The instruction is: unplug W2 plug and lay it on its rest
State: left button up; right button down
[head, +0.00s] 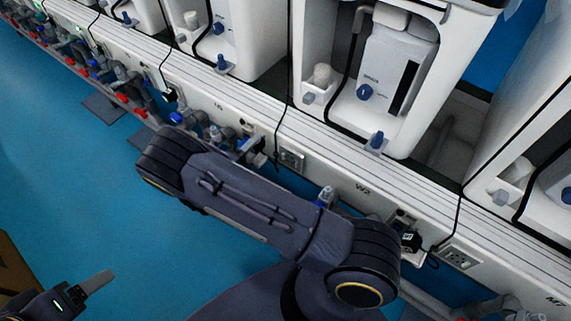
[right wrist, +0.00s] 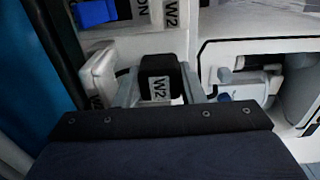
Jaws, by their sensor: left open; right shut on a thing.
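The W2 plug (right wrist: 160,80) is a black block with a white W2 label, in the middle of the right wrist view. My right gripper (right wrist: 162,92) is shut on it, with a grey finger on either side. In the head view a black plug (head: 411,242) shows beyond the end of my right arm, close to the panel marked W2 (head: 363,190). Whether the plug still touches a socket is hidden. A white holder (right wrist: 98,76) with a partly cut-off label stands left of the plug; I cannot tell if it is the rest. My left gripper (head: 92,287) is open and empty, at lower left.
White test units (head: 390,75) stand along the bench rail. A power outlet (head: 458,258) with a black cable is right of the plug. Valves and pipes (head: 125,85) run below the rail. My right arm covers the middle.

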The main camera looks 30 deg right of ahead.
jog(key=shift+f+b, duration=0.3)
jog(key=shift+f, duration=0.15)
jog(key=c, duration=0.9)
grip_release()
jog(key=shift+o, duration=0.2)
jog(key=shift+f, duration=0.1)
jog(key=shift+s, duration=0.1)
jog(key=shift+a+f, duration=0.1)
jog(key=p+v, duration=0.1)
jog(key=v, duration=0.6)
jog(key=shift+a+r, duration=0.3)
jog(key=shift+a, duration=0.05)
jog(key=shift+d+r, duration=0.15)
